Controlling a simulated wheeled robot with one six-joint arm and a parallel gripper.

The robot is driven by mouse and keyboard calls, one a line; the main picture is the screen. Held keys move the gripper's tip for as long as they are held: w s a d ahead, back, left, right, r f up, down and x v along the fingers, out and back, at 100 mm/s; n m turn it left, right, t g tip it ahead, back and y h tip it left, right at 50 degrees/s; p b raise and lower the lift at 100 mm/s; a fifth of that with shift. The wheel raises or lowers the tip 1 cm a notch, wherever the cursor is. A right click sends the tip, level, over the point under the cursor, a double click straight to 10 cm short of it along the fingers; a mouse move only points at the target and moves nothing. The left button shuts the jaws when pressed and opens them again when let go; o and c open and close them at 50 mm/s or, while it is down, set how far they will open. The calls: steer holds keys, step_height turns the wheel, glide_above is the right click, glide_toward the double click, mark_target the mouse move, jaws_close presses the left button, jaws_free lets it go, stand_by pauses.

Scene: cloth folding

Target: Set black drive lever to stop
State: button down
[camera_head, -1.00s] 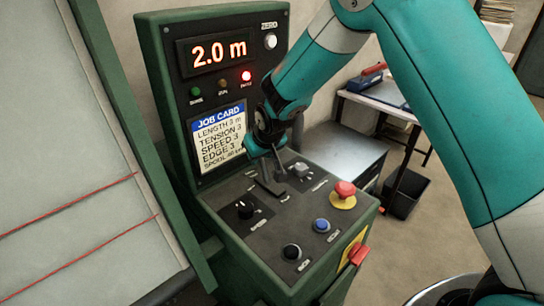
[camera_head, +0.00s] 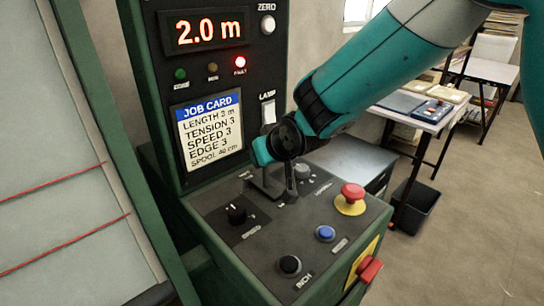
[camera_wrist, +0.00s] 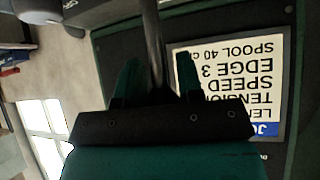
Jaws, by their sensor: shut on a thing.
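My gripper (camera_head: 264,152) is above the back of the sloped console panel, below the white lamp switch. In the wrist view its two teal fingers (camera_wrist: 157,68) stand on either side of a dark lever rod (camera_wrist: 152,40), shut on it. In the head view the lower stem of the black drive lever (camera_head: 291,184) rises from the panel below the gripper. Its upper part is hidden by the gripper. The stop marking cannot be read. The display (camera_head: 202,29) reads 2.0 m and the red fault light (camera_head: 240,62) glows.
Close by on the panel are the speed knob (camera_head: 237,213), a black inch button (camera_head: 289,265), a blue button (camera_head: 325,233) and a red emergency button (camera_head: 352,193). The job card (camera_head: 209,131) is on the upright face. A bench and floor lie to the right.

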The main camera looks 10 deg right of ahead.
steer(key=shift+r, duration=0.1)
steer(key=c, duration=0.8)
jaws_free()
steer(key=b+v, duration=0.2)
steer(key=v, duration=1.5)
steer(key=shift+s+d+r, duration=0.1)
steer(key=shift+r, duration=0.05)
steer(key=s+d+f+g, duration=0.1)
steer(key=s+f+g, duration=0.1)
steer(key=s, duration=0.4)
steer(key=s+d+f+n+g, duration=0.1)
steer(key=s+d+f+g, duration=0.1)
steer(key=s+g, duration=0.2)
steer(key=s+d+f+n+g, duration=0.1)
steer(key=s+d+f+g, duration=0.1)
steer(key=s, duration=0.7)
steer(key=shift+g, duration=0.4)
